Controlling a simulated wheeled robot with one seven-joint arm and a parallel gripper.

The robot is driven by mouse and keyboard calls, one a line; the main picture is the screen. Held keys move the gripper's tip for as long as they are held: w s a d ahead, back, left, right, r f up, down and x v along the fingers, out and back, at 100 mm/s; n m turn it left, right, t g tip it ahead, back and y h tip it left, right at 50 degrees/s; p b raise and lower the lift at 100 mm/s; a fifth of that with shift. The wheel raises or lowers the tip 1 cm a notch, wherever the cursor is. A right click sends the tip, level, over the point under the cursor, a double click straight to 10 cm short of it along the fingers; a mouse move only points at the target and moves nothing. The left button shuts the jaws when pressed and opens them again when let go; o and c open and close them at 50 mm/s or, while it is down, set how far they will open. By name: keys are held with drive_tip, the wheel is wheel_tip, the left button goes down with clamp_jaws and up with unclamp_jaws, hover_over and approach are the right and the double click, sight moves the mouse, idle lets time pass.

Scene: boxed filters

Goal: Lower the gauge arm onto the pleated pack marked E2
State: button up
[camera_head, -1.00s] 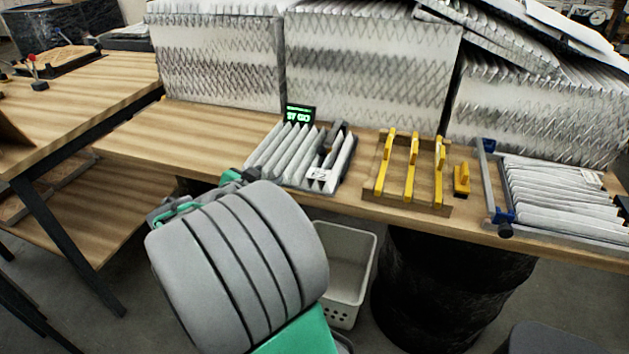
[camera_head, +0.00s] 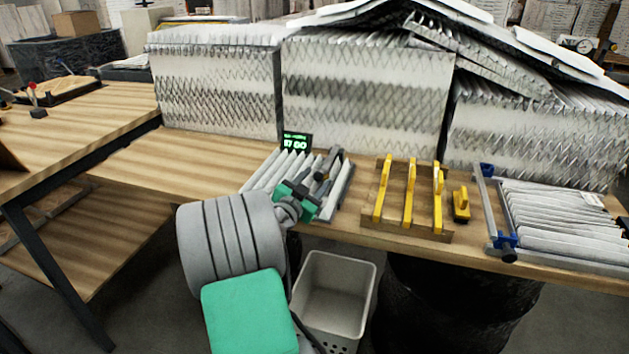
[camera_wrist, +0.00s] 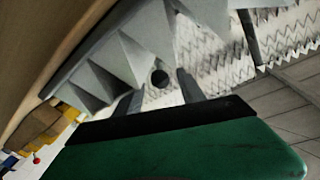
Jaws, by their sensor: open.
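A pleated pack (camera_head: 270,172) of pale folds lies in a tray on the bench, at the centre of the head view. A dark gauge arm (camera_head: 330,162) shows at its right end, raised at an angle. A small display (camera_head: 296,141) with green digits stands behind the pack. My gripper (camera_head: 306,192) is open and empty over the pack's near right part, hiding some of it. In the wrist view, a round dark knob (camera_wrist: 160,77) shows between the spread fingers, close to grey pleats (camera_wrist: 115,60). No E2 mark is readable; whether the fingers touch anything is unclear.
A wooden rack (camera_head: 400,229) with yellow upright pieces stands to the right, with a small yellow block (camera_head: 461,204) beside it. Another pleated pack (camera_head: 560,215) lies in a blue-cornered frame farther right. Large filters (camera_head: 365,95) wall the back. A white bin (camera_head: 336,295) stands below.

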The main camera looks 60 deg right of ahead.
clamp_jaws()
idle(0.3)
idle(1.0)
